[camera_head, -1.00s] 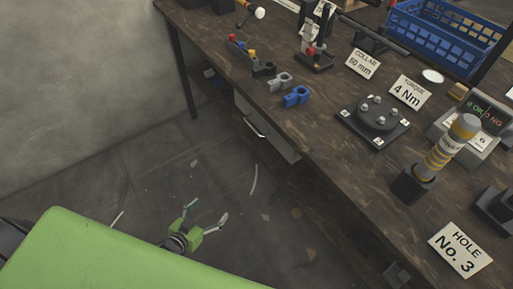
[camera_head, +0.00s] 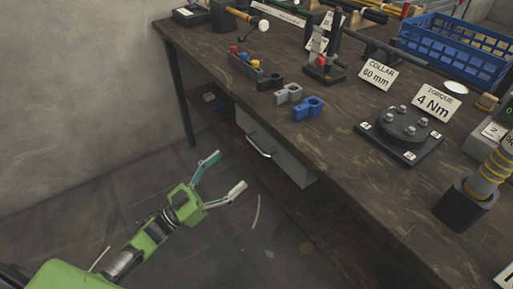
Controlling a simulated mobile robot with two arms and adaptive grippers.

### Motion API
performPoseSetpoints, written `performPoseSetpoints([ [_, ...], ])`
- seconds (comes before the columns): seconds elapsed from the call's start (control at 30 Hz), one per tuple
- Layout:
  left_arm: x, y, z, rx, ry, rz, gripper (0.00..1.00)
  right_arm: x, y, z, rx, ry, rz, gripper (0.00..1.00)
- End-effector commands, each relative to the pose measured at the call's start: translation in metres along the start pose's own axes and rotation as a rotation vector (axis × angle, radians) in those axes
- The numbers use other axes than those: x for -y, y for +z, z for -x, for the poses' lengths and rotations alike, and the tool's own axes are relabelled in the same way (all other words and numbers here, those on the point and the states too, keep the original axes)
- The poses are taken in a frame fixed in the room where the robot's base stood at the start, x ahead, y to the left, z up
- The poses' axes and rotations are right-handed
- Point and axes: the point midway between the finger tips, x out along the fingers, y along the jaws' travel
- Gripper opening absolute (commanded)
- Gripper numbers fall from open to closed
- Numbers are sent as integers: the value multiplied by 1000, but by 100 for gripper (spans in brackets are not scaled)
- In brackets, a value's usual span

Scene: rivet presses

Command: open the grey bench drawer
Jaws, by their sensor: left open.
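The grey bench drawer (camera_head: 288,158) hangs under the front edge of the dark wooden bench (camera_head: 330,155). It looks shut. Its light bar handle (camera_head: 260,146) is on the front face. My left gripper (camera_head: 226,174) is open and empty, to the left of and a little below the handle in the picture, apart from it. Its two fingers are spread and point toward the drawer side. My right gripper is not in view.
On the bench stand blue (camera_head: 309,108) and grey (camera_head: 288,93) clamp-like parts, a dark bolted plate (camera_head: 402,134), a blue crate (camera_head: 455,47) and several sign cards. A table leg (camera_head: 181,95) stands left of the drawer. The floor before the drawer is mostly clear.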

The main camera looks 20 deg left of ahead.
Motion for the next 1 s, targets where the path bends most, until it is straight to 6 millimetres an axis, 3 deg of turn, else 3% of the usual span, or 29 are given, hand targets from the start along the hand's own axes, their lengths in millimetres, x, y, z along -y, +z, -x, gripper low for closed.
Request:
performPoseSetpoints([
  [0.2, 0, -1, -50, -5, 0, -1, 81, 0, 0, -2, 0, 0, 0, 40],
  [0.5, 0, 1, -96, 0, -1, 1, 81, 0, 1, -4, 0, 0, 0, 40],
  [0.93, 0, 1, -105, 1, -2, 1, 81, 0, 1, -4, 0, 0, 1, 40],
  [1.0, 0, 1, -105, 2, -2, 1, 63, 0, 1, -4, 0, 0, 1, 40],
])
